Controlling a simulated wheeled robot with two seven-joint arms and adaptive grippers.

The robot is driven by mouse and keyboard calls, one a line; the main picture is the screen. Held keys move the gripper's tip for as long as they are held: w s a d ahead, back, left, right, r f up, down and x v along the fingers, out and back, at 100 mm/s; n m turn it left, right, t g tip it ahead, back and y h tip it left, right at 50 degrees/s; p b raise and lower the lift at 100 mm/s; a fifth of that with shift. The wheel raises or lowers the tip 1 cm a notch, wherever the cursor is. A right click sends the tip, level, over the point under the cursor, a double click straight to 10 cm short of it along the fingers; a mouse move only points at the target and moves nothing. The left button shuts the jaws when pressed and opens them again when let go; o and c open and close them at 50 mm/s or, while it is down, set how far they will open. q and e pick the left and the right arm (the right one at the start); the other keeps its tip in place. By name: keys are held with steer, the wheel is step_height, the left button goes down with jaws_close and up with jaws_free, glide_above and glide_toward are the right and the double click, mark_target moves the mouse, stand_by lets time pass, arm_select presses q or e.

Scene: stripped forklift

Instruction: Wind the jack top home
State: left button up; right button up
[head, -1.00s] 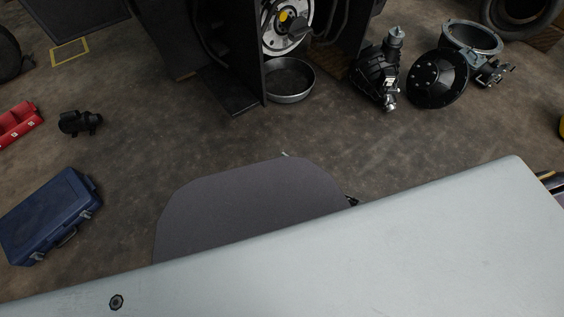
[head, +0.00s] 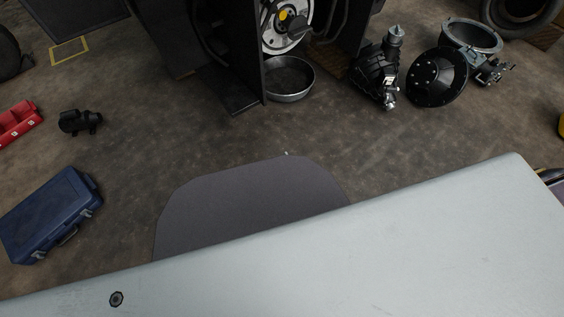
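I cannot make out the jack or its top in the head view. Neither of my grippers shows. A broad pale surface close to the camera blocks the lower part of the view, and what lies behind it is hidden. A tiny pale tip (head: 286,153) shows just above the rounded grey shape in the middle; I cannot tell what it belongs to.
The stripped forklift (head: 220,60) stands at the top with a round metal pan (head: 289,92) beside it. Black machine parts (head: 378,75), a black disc (head: 437,78) and a grey ring housing (head: 472,36) lie right. A blue case (head: 50,215) lies left. Mid-floor is clear.

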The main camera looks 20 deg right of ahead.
mark_target(282, 161)
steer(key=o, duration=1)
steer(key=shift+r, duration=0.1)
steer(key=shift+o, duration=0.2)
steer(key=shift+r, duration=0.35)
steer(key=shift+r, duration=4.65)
